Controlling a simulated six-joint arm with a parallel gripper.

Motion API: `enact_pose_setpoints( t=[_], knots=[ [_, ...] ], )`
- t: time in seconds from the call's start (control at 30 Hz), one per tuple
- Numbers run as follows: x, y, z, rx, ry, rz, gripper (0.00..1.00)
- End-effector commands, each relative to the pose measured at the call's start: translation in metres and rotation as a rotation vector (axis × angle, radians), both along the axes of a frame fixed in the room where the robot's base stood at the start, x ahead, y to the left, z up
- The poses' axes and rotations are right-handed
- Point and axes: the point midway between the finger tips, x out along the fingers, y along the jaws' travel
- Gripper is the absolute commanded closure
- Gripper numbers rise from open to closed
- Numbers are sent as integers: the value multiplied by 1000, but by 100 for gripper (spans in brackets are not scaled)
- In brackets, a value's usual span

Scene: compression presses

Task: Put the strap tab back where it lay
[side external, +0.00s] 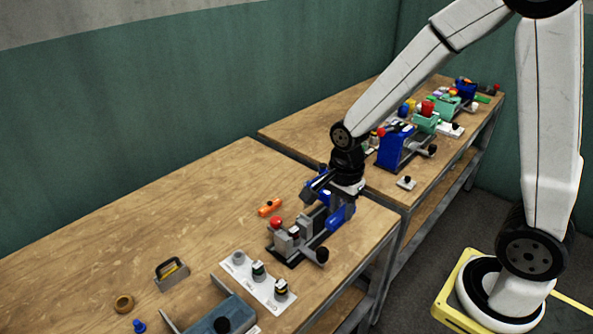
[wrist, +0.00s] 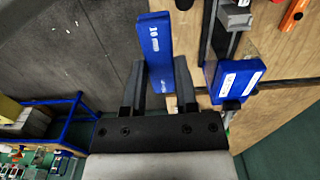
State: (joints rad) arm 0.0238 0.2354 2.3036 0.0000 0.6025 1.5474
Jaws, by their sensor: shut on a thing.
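My gripper (wrist: 160,76) is shut on a flat blue tab, which I take to be the strap tab (wrist: 155,42). The tab has small white marks and sticks out beyond the fingertips. In the side view my gripper (side external: 317,189) is above the near bench, just behind the grey press (side external: 292,240) with a red knob. The held tab is mostly hidden there by the gripper. A second blue block (wrist: 236,77) with white labels sits on the press, to the right of the held tab, with a gap between them.
An orange piece (side external: 270,207) lies left of the press. A white strip with several small pegs (side external: 260,283) lies in front. A handled block (side external: 171,274), a tan ring (side external: 123,304) and a blue knob (side external: 138,326) stand farther left. More presses (side external: 400,150) crowd the far bench.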

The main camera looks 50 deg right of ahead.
Motion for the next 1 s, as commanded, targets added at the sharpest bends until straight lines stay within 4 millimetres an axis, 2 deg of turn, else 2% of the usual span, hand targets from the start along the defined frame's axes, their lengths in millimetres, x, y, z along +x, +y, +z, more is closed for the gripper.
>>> enact_pose_setpoints(
  t=[0.27, 0.47, 0.67, 1.0],
  knots=[
    [2, 0, 0, 0, 0, 0, 100],
    [13, 2, -3, 0, 0, 1, 100],
    [41, 7, -10, 0, 1, 1, 100],
    [104, 22, -35, 0, 1, 1, 100]
  ],
)
